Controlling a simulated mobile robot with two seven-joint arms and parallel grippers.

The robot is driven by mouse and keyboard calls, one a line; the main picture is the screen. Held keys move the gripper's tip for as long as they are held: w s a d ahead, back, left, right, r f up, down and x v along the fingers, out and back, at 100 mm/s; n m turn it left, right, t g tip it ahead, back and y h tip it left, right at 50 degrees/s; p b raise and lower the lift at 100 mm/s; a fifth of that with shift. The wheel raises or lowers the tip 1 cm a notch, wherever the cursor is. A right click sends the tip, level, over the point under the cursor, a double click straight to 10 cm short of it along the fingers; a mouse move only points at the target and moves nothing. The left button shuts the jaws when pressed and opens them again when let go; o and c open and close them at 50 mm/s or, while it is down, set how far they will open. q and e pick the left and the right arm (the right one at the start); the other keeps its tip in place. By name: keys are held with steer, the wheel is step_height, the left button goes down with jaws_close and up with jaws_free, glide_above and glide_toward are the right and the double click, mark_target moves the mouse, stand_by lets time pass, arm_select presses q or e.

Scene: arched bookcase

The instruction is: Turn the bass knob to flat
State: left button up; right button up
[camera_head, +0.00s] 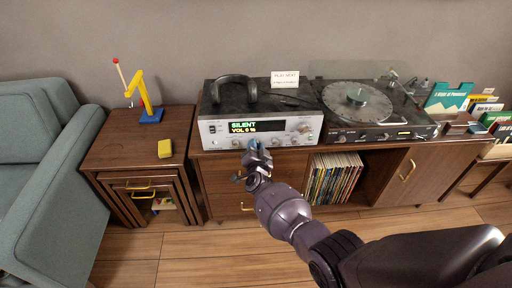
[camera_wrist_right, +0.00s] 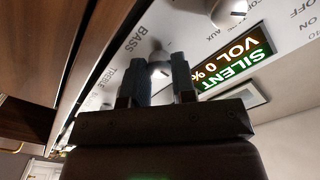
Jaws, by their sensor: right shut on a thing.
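The silver-fronted receiver (camera_head: 216,133) stands on the wooden cabinet; its display (camera_head: 257,127) reads "SILENT VOL 0 %". My right gripper (camera_head: 254,146) is at the lower front of the receiver, below the display. In the right wrist view, the bass knob (camera_wrist_right: 158,71) sits between the two dark fingers of my right gripper (camera_wrist_right: 160,66), beside the printed word "BASS". The gripper is shut on this knob. The fingers hide much of it, so I cannot read its setting. My left gripper is not in view.
Another knob (camera_wrist_right: 229,13) is near the display. Headphones (camera_head: 234,86) and a card (camera_head: 285,79) are on top of the receiver. A turntable (camera_head: 345,119) stands to the right; records (camera_head: 333,178) fill a shelf below. A side table (camera_head: 112,151) and armchair (camera_head: 45,190) are left.

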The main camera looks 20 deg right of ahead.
stand_by(0.4)
steer(key=o, duration=0.9)
steer(key=p+v, duration=0.3)
steer(key=v, duration=0.8)
